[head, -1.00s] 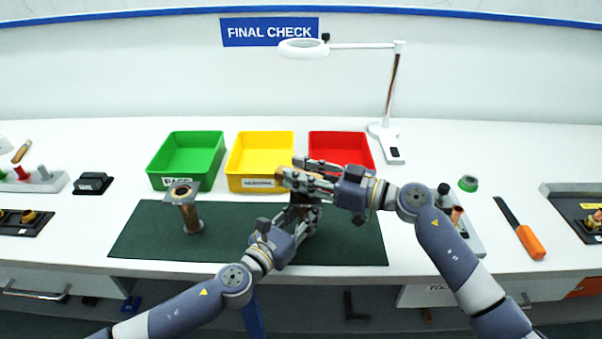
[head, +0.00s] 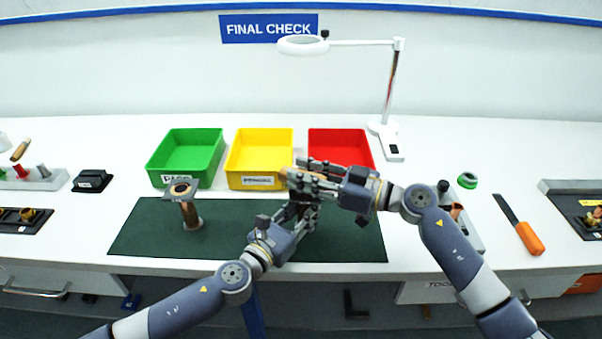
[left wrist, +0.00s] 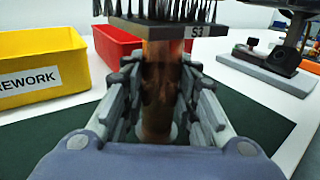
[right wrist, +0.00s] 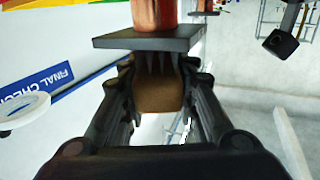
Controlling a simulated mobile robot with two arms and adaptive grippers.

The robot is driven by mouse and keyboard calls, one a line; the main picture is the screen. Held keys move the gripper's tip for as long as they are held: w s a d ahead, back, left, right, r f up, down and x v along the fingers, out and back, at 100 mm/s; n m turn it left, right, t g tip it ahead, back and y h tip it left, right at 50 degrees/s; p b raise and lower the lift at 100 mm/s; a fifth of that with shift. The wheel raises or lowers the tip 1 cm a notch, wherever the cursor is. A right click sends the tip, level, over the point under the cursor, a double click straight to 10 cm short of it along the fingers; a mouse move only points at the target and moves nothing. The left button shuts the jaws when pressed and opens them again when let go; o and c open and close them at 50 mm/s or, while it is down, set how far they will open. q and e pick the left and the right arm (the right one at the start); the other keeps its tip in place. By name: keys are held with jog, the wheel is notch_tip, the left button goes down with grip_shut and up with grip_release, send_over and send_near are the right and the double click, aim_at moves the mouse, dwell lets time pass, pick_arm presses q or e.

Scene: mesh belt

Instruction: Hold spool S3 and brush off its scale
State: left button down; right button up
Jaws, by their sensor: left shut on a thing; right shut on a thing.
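Spool S3 (left wrist: 157,85) is a copper tube with a dark square flange marked S3 in the left wrist view. My left gripper (head: 303,208) is shut around its tube and holds it upright over the green mat. My right gripper (head: 297,176) is shut on a brush (right wrist: 158,97) with a brown body. In the left wrist view the dark bristles (left wrist: 172,10) stand on the flange's top face. In the right wrist view they also meet the flange (right wrist: 150,38). The fingers largely hide the spool in the head view. I cannot make out scale on the flange.
Another spool (head: 190,212) stands on the left of the green mat (head: 150,238). Green (head: 205,175), yellow (head: 237,172) and red (head: 367,152) bins stand behind. A magnifier lamp (head: 384,130) is at the back right. An orange-handled tool (head: 529,238) lies at the right.

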jog(key=shift+v, duration=1.3)
jog(key=shift+x, duration=1.75)
jog(key=shift+v, duration=1.75)
jog(key=shift+x, duration=1.8)
jog(key=shift+v, duration=1.8)
jog(key=shift+x, duration=1.85)
jog(key=shift+f, duration=0.15)
